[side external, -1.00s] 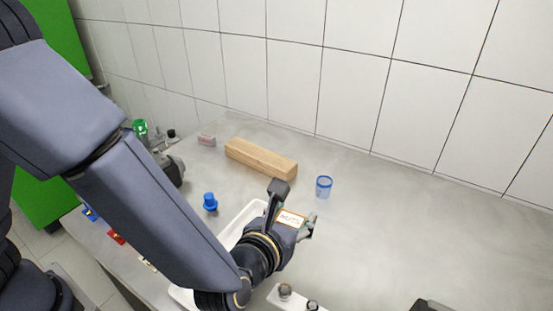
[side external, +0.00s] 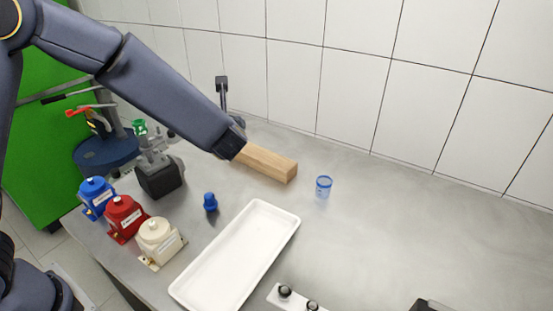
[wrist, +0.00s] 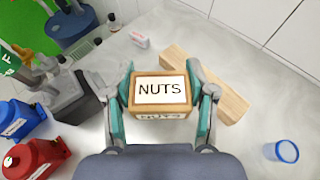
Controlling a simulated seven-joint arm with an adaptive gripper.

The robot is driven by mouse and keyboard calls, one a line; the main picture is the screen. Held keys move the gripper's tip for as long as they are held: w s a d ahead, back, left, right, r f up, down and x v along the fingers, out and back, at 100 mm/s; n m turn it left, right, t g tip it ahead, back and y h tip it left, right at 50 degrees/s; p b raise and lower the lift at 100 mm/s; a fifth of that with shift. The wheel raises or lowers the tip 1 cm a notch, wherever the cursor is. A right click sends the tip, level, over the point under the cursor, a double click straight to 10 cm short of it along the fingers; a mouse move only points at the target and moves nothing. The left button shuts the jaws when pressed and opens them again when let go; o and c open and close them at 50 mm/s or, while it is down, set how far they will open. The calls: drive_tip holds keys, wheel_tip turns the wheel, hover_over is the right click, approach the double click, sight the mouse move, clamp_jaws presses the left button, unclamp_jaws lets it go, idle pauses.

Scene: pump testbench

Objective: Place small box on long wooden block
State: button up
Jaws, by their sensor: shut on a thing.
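The small box (wrist: 160,92) is brown with white panels reading "NUTS", seen in the wrist view. My gripper (wrist: 162,100) is shut on its two sides, with a teal-padded finger on each side. The long wooden block (wrist: 222,90) lies on the table behind and to the right of the box in that view, partly covered by the box and right finger. In the side view the wooden block (side external: 268,163) shows only its right part, as my arm covers its left end. The box is hidden behind my arm there. Its exact height over the table is unclear.
A white tray (side external: 238,255) lies empty on the table. A blue cup (side external: 323,187) stands right of the block. A blue knob-like part (side external: 210,202), red pump (side external: 124,218) and cream pump (side external: 158,242) are at left. A small pinkish box (wrist: 139,40) lies beyond the block's left end.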

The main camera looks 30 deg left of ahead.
drive_tip(key=w+a+f, duration=0.1)
drive_tip(key=w+f, duration=0.3)
drive_tip(key=w, duration=0.5)
hover_over(259, 151)
drive_tip(key=f, duration=0.5)
drive_tip(key=shift+s+f, duration=0.25)
drive_tip(key=shift+w+f, duration=0.2)
drive_tip(key=shift+f, duration=1.6)
drive_tip(key=shift+f, duration=0.15)
drive_tip(key=o, duration=1.2)
drive_tip(key=shift+c, duration=0.2)
